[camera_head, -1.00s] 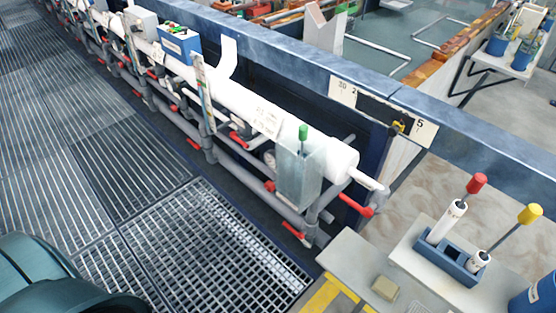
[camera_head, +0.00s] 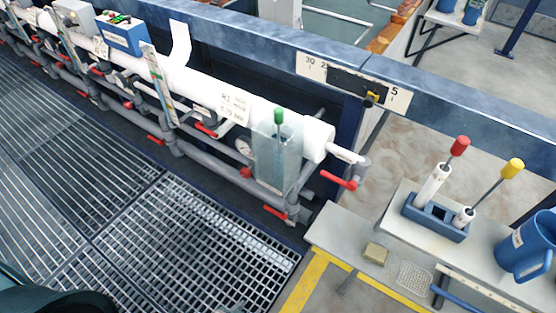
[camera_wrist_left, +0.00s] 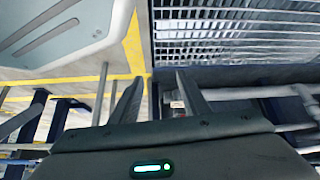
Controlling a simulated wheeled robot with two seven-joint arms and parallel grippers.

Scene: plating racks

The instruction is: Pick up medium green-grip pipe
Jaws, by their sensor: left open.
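The green-grip pipe shows in the head view as an upright green grip (camera_head: 278,117) with a thin shaft below it. Its lower part sits in a translucent grey holder (camera_head: 268,165) at the right end of the white pipe run, and is hard to make out. My left gripper (camera_wrist_left: 158,95) shows in the left wrist view with its two fingers apart and nothing between them. The green grip is not recognisable in that view. Neither gripper shows in the head view.
A blue block (camera_head: 436,222) on a grey bench (camera_head: 330,229) holds a red-grip (camera_head: 460,146) and a yellow-grip (camera_head: 513,168) piece. A blue jug (camera_head: 527,247) stands at the right. Red valve handles (camera_head: 338,180) stick out near the holder. Floor grating (camera_head: 180,240) lies clear in front.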

